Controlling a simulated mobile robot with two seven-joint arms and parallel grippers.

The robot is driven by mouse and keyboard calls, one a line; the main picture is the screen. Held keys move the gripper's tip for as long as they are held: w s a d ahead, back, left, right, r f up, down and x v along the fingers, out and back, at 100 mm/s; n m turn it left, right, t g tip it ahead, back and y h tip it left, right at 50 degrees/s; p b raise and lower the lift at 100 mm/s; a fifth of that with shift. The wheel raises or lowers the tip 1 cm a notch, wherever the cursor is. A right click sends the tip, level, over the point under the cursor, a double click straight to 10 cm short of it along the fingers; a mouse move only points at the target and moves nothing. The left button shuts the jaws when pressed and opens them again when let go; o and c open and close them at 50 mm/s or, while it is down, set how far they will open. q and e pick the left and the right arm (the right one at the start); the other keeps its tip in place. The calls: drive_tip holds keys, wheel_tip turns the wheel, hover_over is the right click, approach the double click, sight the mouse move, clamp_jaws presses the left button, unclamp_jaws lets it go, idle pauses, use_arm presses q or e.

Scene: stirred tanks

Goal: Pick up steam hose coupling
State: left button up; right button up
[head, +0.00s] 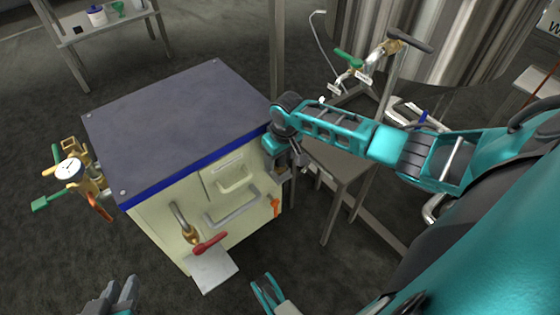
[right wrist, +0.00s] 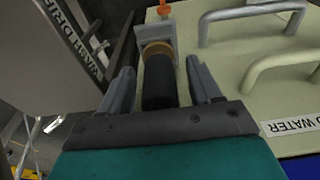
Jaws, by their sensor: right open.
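The steam hose coupling looks to be the black cylinder (right wrist: 158,82) with a brass collar at its far end, in the right wrist view. It sits against a grey bracket (right wrist: 160,28) on the cream cabinet side. My right gripper (right wrist: 160,85) is open, with one finger on each side of the black cylinder; I cannot tell whether they touch it. In the head view my right gripper (head: 296,155) is at the cabinet's right front corner, where the arm hides the coupling. My left gripper (head: 118,297) is at the bottom left edge, away from the cabinet; its jaw state is unclear.
The cream cabinet (head: 165,220) has a dark top, a red-handled valve (head: 209,244) and a handle (head: 232,207). A gauge with valves (head: 69,167) sticks out on its left. A small table (head: 338,165) and a steel tank (head: 430,35) stand to the right.

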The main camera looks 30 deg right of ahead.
drive_tip(key=shift+c, duration=0.4)
clamp_jaws()
drive_tip(key=shift+r, duration=0.1)
